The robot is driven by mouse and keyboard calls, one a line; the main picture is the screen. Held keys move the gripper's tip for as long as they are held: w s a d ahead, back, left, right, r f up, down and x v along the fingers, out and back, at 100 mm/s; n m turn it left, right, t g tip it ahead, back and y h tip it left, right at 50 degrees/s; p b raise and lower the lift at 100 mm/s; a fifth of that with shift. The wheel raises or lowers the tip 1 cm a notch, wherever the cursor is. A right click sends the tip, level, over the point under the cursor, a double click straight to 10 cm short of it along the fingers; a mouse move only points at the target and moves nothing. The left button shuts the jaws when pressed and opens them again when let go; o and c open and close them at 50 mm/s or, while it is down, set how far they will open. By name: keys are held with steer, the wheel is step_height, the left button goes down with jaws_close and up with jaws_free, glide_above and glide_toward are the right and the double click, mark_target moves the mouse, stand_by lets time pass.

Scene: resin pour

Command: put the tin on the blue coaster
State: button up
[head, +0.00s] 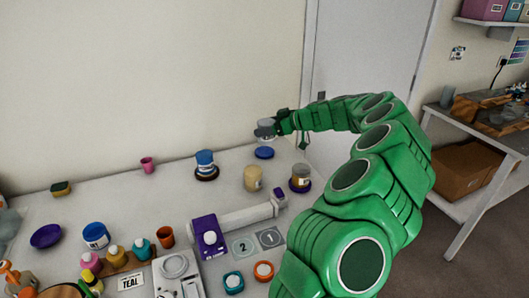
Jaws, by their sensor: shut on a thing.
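My gripper (276,126) is at the back right of the table, at the end of my green arm. It is shut on a small greyish tin (266,132), which looks upright. The blue coaster (264,153) lies on the table just below the tin in the picture, and its visible top is bare. The tin appears held above the coaster, with a small gap between them. The fingertips are small and partly hidden by the tin.
A beige jar (252,179) and a tin on a purple coaster (301,186) stand in front of the blue coaster. A blue tin (205,160) sits on a brown coaster to the left. A purple device (208,238) with a white arm lies nearer. The back wall is close behind.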

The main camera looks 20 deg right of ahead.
steer(key=shift+s+d+f, duration=0.15)
steer(key=shift+d+f, duration=0.05)
steer(key=shift+d, duration=0.35)
steer(key=w+d+f, duration=0.1)
steer(key=w+f, duration=0.2)
steer(key=w, duration=0.1)
steer(key=w+d+f, duration=0.1)
steer(key=w+f, duration=0.2)
steer(key=w, duration=0.1)
steer(key=w+d+f, duration=0.1)
steer(key=w+f, duration=0.2)
steer(key=w, duration=0.1)
steer(key=shift+w+d, duration=0.25)
steer(key=shift+w, duration=0.05)
steer(key=shift+w+f, duration=0.3)
steer(key=shift+f, duration=1.6)
steer(key=o, duration=1.1)
steer(key=shift+f, duration=0.15)
